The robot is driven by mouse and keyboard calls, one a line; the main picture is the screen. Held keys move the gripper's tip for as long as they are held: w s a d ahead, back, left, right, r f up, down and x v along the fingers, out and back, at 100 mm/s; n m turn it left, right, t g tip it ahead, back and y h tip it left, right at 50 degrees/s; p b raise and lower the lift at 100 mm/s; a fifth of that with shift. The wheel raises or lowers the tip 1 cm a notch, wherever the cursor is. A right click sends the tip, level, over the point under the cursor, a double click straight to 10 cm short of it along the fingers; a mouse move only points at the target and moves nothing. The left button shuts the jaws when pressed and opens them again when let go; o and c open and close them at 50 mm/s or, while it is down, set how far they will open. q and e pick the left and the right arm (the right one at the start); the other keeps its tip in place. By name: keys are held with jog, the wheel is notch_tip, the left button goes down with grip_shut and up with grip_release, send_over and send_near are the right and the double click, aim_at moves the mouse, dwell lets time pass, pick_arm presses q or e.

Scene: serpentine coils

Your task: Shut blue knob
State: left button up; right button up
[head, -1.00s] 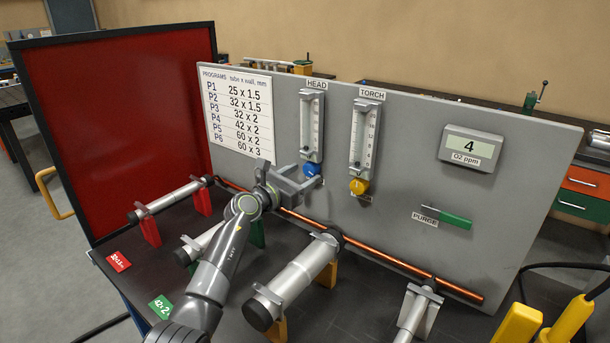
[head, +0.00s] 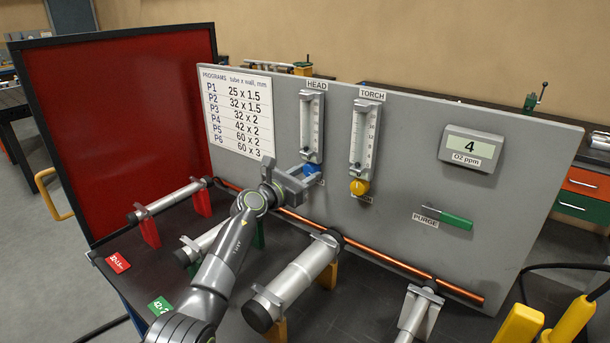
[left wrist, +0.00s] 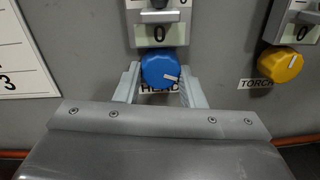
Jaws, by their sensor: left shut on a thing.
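The blue knob (head: 309,169) sits on the grey panel below the HEAD flow meter (head: 312,125). In the left wrist view the blue knob (left wrist: 160,68) has a short white mark pointing right and slightly down. My left gripper (head: 301,178) is at the panel and shut on the blue knob. In the left wrist view its fingers (left wrist: 160,80) stand on either side of the knob. They partly cover the HEAD label under it. In the head view the gripper hides part of the knob. My right gripper is in no view.
The yellow knob (head: 359,187) under the TORCH meter (head: 364,133) is to the right. A PURGE lever with a green handle (head: 456,221) is farther right. A copper tube (head: 380,251) runs along the panel's foot. Metal tubes on stands (head: 293,280) fill the bench in front.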

pick_arm(q)
jog(key=shift+r+n+p, duration=0.1)
jog(key=shift+n+p, duration=1.2)
jog(key=shift+n, duration=0.3)
jog(key=shift+s+d+n+p, duration=0.1)
jog(key=shift+n+p, duration=1)
jog(key=shift+n, duration=0.8)
jog(key=o, duration=1)
jog(key=shift+s, duration=0.1)
